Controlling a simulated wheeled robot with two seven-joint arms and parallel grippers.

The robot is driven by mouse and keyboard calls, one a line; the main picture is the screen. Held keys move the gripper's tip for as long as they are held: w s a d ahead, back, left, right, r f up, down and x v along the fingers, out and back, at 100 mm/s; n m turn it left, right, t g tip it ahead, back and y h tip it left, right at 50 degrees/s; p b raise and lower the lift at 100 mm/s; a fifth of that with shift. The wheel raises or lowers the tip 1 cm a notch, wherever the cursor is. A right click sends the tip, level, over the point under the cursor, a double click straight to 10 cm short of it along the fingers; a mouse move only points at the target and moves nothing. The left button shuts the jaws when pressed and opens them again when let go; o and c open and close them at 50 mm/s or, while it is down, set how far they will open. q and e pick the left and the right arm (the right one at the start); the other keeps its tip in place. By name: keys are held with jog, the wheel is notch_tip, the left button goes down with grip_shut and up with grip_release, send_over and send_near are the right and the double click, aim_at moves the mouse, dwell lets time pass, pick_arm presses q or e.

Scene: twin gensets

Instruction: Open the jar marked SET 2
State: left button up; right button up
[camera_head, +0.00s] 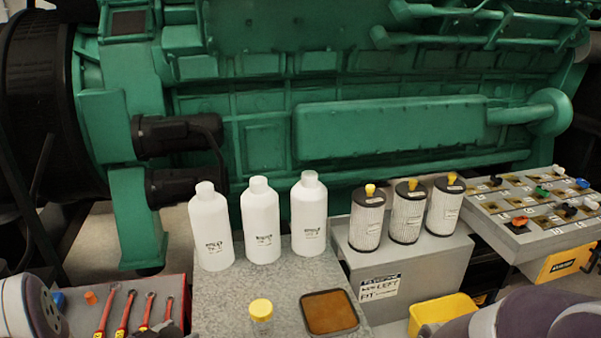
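A small clear jar (261,325) with a yellow lid (261,309) stands upright at the front of the grey speckled worktop (215,310). The lid is on. No marking can be read on the jar, so I cannot tell if it is the one marked SET 2. Its lower part is cut by the bottom edge of the picture. Parts of my arms show at the bottom left and bottom right corners, apart from the jar. Neither gripper is in view.
Several white bottles stand behind the jar, including a middle one (261,222). A brown-filled tray (330,312) lies right of it. Red-handled tools (125,313) lie left. Filters (407,213) stand on a grey box (425,270). A yellow bin (443,308) sits lower right.

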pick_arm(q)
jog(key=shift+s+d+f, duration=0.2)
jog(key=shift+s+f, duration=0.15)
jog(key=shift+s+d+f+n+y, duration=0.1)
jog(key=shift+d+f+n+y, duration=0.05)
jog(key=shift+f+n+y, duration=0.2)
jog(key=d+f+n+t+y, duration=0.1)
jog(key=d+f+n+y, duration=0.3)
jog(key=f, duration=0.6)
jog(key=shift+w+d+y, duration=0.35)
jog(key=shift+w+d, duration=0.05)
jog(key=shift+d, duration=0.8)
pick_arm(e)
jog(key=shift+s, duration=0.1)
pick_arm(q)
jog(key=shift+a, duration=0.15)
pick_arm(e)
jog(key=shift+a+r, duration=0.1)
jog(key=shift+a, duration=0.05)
